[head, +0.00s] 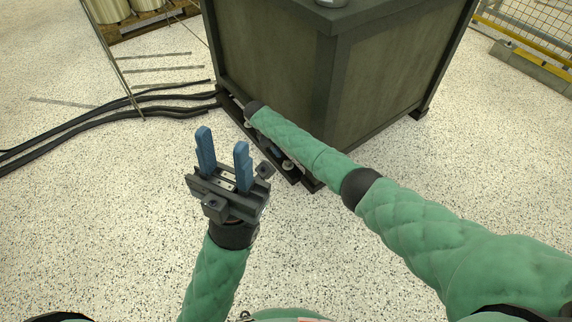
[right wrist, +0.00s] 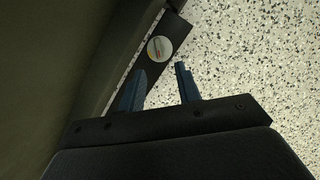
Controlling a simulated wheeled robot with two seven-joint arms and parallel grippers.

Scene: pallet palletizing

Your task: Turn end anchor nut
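In the right wrist view, a round pale metal disc (right wrist: 160,49) with a small reddish mark sits on a dark flat strip (right wrist: 172,31); it may be the end anchor nut. My right gripper (right wrist: 161,69) is open, its two blue fingers apart, with the disc just beyond the tips. No contact shows. In the head view, my right forearm reaches to the foot of the dark cabinet and mostly hides that gripper. A small silvery round part (head: 288,165) shows at the base beside the forearm. My left gripper (head: 222,138) is open and empty, above the floor.
The large dark cabinet (head: 270,65) stands at the top middle. Black cables (head: 120,112) run along the floor to its left. Metal drums on a pallet (head: 150,27) are at the top left, and a yellow-railed fence (head: 530,42) is at the top right. The speckled floor is otherwise clear.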

